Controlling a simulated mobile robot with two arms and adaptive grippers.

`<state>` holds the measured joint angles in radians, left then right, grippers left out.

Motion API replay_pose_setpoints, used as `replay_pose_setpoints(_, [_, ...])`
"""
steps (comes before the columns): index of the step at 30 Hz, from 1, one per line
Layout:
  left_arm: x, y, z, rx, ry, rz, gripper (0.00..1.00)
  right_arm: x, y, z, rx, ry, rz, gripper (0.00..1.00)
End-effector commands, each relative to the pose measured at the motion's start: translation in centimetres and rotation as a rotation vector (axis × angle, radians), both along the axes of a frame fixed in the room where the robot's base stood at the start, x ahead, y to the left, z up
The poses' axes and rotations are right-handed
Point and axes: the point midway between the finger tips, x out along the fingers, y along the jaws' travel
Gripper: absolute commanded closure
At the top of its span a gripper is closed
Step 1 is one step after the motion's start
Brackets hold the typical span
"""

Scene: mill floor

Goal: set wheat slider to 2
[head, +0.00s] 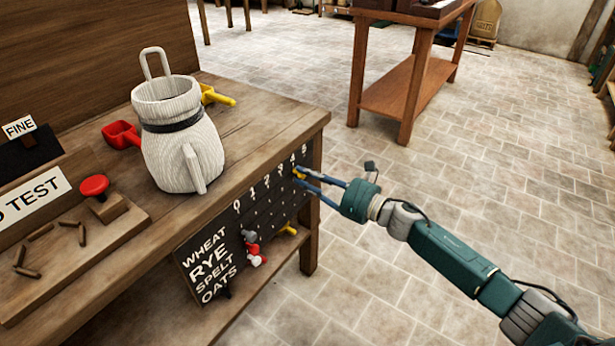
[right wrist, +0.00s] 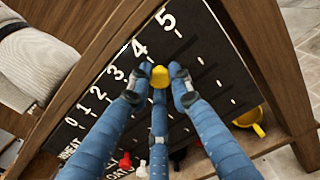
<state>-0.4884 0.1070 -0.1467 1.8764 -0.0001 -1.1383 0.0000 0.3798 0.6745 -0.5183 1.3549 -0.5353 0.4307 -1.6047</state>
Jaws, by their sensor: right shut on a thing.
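The dark slider board (head: 270,215) hangs on the table's front, with rows WHEAT, RYE, SPELT and OATS and columns 0 to 5. The yellow knob (right wrist: 159,77) is in the top area of the board, near the 4 in the right wrist view. It also shows as a small yellow spot in the head view (head: 299,173). My right gripper (right wrist: 160,85) is shut on this knob, with blue fingers on either side of it. The fingers hide its slot, so its exact mark is unclear. My left gripper is not in view.
Grey (head: 249,236) and red (head: 253,248) knobs stick out lower on the board. A yellow item (right wrist: 250,118) lies below it. A white jug (head: 180,150), red scoop (head: 121,134) and red button (head: 95,185) are on the table. Open floor lies to the right.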

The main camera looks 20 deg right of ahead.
Motion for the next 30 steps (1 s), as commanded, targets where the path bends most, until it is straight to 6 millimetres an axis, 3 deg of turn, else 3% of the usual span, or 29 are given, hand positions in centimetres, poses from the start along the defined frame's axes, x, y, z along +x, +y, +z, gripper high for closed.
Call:
replay_pose_setpoints(4, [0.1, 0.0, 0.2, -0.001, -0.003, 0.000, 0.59, -0.3, 0.4, 0.0, 0.001, 0.001, 0.002, 1.00])
replay_pose_setpoints(12, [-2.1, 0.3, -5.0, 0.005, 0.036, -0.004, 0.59, -3.7, 4.7, 0.0, 0.002, 0.005, 0.005, 1.00])
replay_pose_setpoints(18, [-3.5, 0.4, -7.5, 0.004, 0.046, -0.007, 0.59, -5.9, 7.5, -0.1, 0.001, 0.004, 0.002, 1.00])
replay_pose_setpoints(29, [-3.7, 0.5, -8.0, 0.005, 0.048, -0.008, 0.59, -6.2, 7.9, -0.1, -0.001, 0.002, 0.000, 1.00])
replay_pose_setpoints(30, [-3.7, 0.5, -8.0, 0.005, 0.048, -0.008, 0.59, -6.2, 7.9, -0.1, -0.001, 0.002, 0.000, 0.77])
